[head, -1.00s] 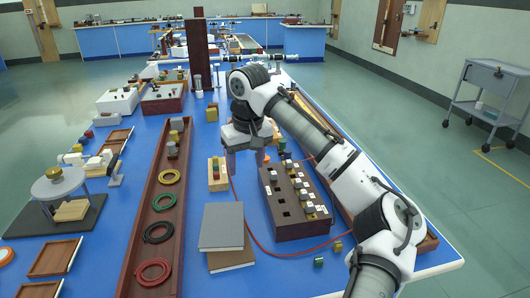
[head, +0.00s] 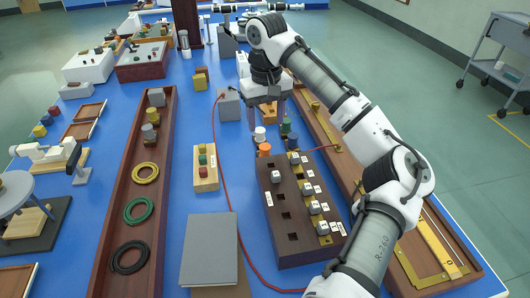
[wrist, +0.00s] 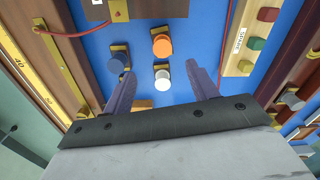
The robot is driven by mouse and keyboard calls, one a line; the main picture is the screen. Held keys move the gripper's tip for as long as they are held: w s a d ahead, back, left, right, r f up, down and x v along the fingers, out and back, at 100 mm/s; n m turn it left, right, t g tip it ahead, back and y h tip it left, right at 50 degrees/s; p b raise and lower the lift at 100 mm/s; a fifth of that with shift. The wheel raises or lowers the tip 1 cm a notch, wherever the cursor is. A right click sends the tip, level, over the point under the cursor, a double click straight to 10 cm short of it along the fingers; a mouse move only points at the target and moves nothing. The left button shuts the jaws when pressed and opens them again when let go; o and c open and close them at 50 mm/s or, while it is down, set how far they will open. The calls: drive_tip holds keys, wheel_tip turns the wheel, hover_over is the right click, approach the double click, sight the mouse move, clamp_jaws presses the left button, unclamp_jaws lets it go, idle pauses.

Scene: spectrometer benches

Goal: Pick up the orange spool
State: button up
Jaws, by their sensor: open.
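The orange spool (head: 264,150) stands on the blue bench just beyond the far left corner of the dark socket block. It also shows in the wrist view (wrist: 162,46), on a small yellowish base. A white spool (wrist: 162,80) is close beside it, and a blue spool (wrist: 117,64) is to the left there. My gripper (head: 267,116) is open and empty, pointing down above this group. In the wrist view its two fingertips (wrist: 161,73) lie either side of the white spool's line, with the orange spool farther up the picture.
The dark socket block (head: 282,235) with labelled grey knobs is nearer. A wooden holder (head: 205,176) with coloured blocks stands left. A red cable (head: 230,187) curves across the bench. A long wooden tray (head: 119,204) holds rings, and grey books (head: 210,248) lie in front.

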sight(265, 146)
wheel_tip(265, 146, down, 5)
drive_tip(key=shift+r, duration=0.1)
drive_tip(key=shift+s+a+f+p, duration=0.1)
drive_tip(key=shift+s+f+p, duration=0.1)
drive_tip(key=shift+f, duration=1.15)
drive_tip(key=shift+s+a+f+p, duration=0.1)
drive_tip(key=shift+s+f, duration=0.1)
drive_tip(key=shift+f, duration=1.15)
drive_tip(key=c, duration=1.1)
